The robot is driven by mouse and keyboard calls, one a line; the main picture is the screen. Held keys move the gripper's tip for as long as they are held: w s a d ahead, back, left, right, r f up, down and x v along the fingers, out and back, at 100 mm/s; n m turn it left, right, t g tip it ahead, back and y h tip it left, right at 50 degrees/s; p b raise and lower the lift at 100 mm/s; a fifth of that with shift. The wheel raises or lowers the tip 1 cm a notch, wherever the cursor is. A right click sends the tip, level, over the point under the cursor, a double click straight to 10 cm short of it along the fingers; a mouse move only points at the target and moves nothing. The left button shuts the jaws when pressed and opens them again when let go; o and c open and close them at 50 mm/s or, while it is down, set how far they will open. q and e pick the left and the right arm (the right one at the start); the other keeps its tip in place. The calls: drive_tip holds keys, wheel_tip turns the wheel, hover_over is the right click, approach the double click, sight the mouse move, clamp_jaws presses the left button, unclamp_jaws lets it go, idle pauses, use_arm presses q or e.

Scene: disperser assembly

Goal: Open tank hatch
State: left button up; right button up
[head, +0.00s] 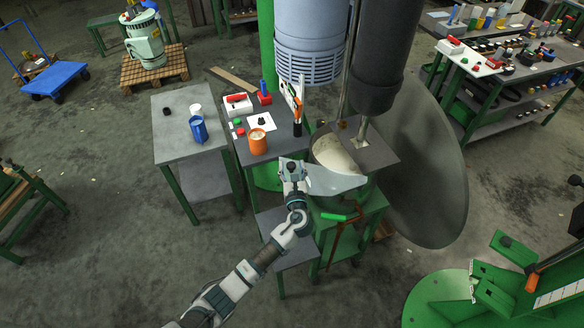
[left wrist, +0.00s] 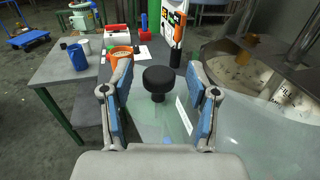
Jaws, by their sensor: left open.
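The tank hatch (head: 325,182) is a pale, partly see-through plate at the front of the tank. A black knob (left wrist: 159,80) stands upright on it, near its left end in the head view. My left gripper (head: 293,178) is at this knob. In the left wrist view, the gripper's two blue-padded fingers (left wrist: 160,92) are spread on both sides of the knob, with gaps, not touching it. Behind the hatch, the tank (head: 334,153) shows a pale inside. How the hatch edge meets the rim is unclear. My right gripper is not in view.
A side table holds an orange cup (head: 257,141), a red-and-white box (head: 238,104) and small parts. A blue jug (head: 198,129) stands on the grey table to the left. The disperser's motor housing (head: 310,50) and dark column (head: 385,50) rise behind the tank.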

use_arm(q)
drive_tip(key=s+d, duration=0.2)
drive_tip(key=s, duration=0.9)
drive_tip(key=shift+s+d, duration=0.15)
drive_tip(key=shift+s, duration=0.15)
drive_tip(key=shift+f, duration=0.1)
